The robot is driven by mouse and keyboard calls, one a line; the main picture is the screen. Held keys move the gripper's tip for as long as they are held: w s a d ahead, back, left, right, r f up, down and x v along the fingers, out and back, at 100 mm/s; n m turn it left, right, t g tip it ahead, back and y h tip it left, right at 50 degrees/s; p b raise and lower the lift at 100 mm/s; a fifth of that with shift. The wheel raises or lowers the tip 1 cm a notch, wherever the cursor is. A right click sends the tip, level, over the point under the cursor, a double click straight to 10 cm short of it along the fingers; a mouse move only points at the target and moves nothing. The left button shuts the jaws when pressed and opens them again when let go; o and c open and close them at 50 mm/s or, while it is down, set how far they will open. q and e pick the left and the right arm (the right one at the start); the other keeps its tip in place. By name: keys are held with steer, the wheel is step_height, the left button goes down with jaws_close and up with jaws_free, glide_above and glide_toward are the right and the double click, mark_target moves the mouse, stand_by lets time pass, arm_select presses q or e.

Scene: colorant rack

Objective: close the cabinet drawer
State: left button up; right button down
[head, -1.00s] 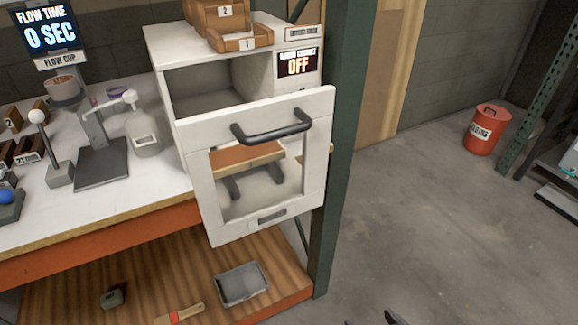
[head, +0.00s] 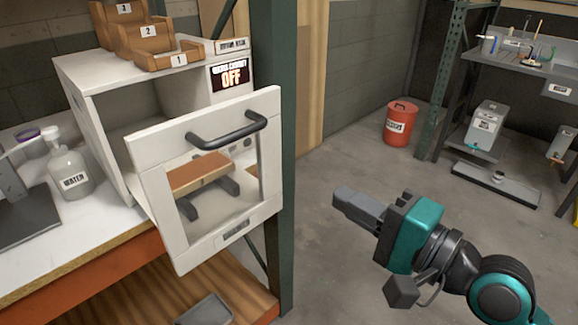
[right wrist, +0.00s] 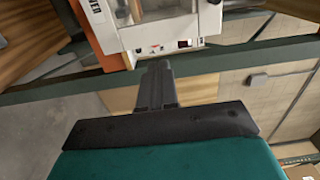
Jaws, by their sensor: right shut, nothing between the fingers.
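The white cabinet (head: 82,70) stands on the bench at left in the head view. Its drawer is pulled out, and the white drawer front (head: 268,175) with a window juts forward, showing a brown-topped piece (head: 195,172) through it. A dark bar handle (head: 228,137) crosses the top of the front. My right gripper (head: 340,197) is shut and empty, to the right of the drawer front and apart from it, over the floor. In the right wrist view my shut fingers (right wrist: 157,68) point toward a white boxy unit (right wrist: 165,38). My left gripper is not in view.
A green post (head: 281,90) stands right behind the drawer. Numbered wooden bins (head: 160,55) sit on top of the cabinet, and a water bottle (head: 68,165) stands at left. A red bin (head: 400,122) and a rack (head: 440,80) are farther back. The floor between is clear.

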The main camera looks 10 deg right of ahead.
glide_toward(274, 158)
steer(key=x, duration=0.5)
steer(key=shift+w+a, duration=0.1)
steer(key=shift+w, duration=0.1)
steer(key=shift+w+a, duration=0.35)
steer(key=shift+w, duration=0.1)
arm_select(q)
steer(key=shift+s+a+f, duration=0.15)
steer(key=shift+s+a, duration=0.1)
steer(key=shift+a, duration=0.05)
arm_select(e)
steer(key=shift+w, duration=0.1)
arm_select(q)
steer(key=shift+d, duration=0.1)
